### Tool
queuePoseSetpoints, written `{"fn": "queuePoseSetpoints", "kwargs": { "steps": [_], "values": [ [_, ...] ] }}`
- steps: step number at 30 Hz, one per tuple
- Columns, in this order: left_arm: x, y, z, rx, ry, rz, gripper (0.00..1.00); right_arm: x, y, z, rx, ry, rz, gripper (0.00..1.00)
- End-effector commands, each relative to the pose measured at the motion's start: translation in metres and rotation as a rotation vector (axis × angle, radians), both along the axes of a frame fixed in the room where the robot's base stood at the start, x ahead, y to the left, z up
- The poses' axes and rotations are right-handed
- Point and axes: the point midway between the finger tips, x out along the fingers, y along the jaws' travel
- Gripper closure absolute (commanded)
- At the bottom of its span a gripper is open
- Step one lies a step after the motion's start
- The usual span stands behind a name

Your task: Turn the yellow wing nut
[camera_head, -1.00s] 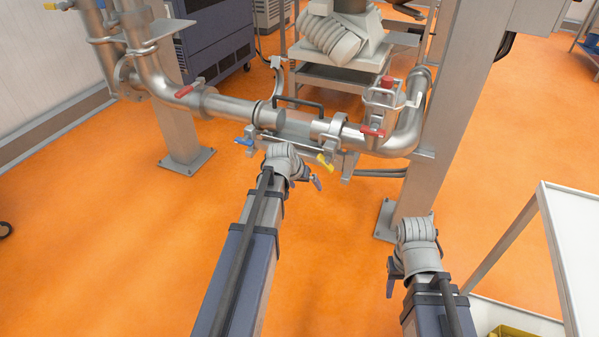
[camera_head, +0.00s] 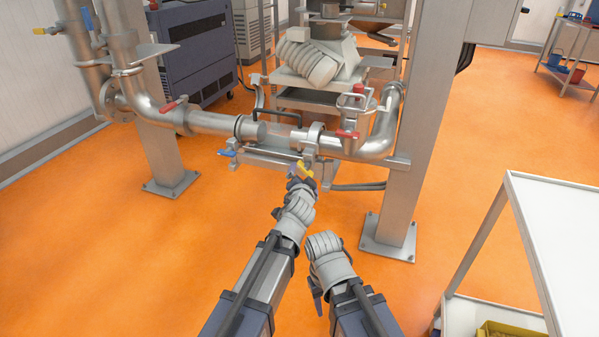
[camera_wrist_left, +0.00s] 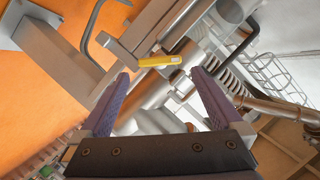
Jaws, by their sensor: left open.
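The yellow wing nut (camera_head: 306,169) is on the clamp below the horizontal steel pipe. In the left wrist view the yellow wing nut (camera_wrist_left: 160,61) lies across the gap between my fingers, slightly beyond their tips. My left gripper (camera_head: 296,182) is open and just in front of the nut, in line with it; in the wrist view its two purple fingers (camera_wrist_left: 161,74) stand apart with nothing between them. I see no contact. My right gripper (camera_head: 318,302) hangs low near the bottom middle, away from the pipe; mostly its wrist shows, so its jaws are unclear.
A blue wing nut (camera_head: 227,153) sits left on the same pipework. A red handle (camera_head: 347,134) is on the valve to the right. A steel post (camera_head: 401,190) stands right of the pipe. A white cart (camera_head: 560,225) is at the right. The orange floor is clear at the left.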

Motion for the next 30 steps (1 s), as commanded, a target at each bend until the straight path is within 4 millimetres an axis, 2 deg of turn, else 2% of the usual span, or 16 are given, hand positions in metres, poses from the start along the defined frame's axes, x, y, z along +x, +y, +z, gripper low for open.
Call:
{"fn": "queuePoseSetpoints", "kwargs": {
  "steps": [16,26,30],
  "values": [
    [0.069,-0.002,-0.021,-0.001,0.001,0.002,0.0,0.0,0.001,-0.021,0.003,0.001,0.004,0.5],
    [0.072,-0.002,-0.022,-0.001,0.001,0.002,0.01,0.0,0.001,-0.021,0.003,0.001,0.005,0.5],
    [0.072,-0.002,-0.022,-0.001,0.001,0.002,0.17,0.0,0.001,-0.021,0.003,0.001,0.004,0.5]
  ]
}}
